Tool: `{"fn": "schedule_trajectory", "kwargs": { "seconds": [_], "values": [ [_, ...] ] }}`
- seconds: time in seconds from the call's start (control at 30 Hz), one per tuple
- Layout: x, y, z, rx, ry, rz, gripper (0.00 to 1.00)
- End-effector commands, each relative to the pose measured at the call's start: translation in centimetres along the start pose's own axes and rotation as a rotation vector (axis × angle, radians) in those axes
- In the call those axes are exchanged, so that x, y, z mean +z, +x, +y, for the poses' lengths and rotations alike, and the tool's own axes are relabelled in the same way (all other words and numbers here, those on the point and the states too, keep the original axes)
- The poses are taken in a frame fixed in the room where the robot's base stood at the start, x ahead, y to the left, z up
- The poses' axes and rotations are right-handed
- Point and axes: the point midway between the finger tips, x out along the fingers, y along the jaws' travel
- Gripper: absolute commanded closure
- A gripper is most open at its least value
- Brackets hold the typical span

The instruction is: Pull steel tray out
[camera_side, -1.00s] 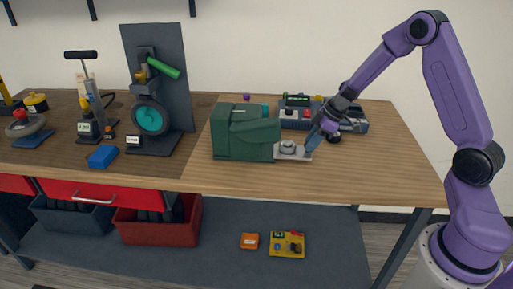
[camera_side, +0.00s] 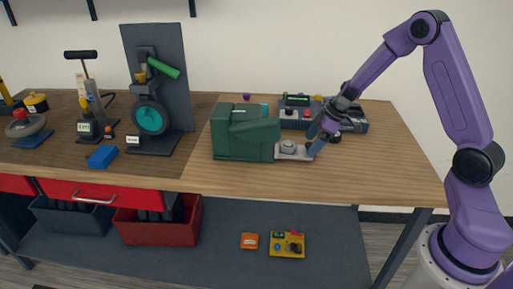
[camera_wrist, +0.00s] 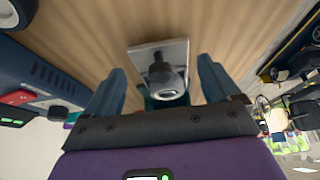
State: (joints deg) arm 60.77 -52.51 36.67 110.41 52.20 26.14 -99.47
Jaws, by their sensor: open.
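The steel tray (camera_side: 301,157) juts out to the right from the open side of a dark green housing (camera_side: 232,145) on the bench. A round metal piece with a dark knob (camera_side: 288,146) sits on the tray. My gripper (camera_side: 320,138) is open at the tray's outer right end, low over the bench. In the wrist view the tray (camera_wrist: 180,50) shows between and beyond the two spread blue-grey fingers, with clear gaps at both sides. The inner part of the tray is hidden in the housing.
A blue block (camera_side: 103,156) and a stand with a teal wheel (camera_side: 150,118) are to the left. The bench in front and to the right is clear.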

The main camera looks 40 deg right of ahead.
Motion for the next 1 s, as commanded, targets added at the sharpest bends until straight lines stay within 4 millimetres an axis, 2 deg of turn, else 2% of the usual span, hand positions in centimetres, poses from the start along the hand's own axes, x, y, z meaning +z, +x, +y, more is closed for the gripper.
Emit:
{"fn": "schedule_trajectory", "kwargs": {
  "seconds": [0.37, 1.0],
  "values": [
    [-0.1, -0.2, 0.0, 0.0, 0.0, 0.001, 0.11],
    [-2.1, -4.1, 0.0, 0.0, -0.002, 0.001, 0.11]
  ]
}}
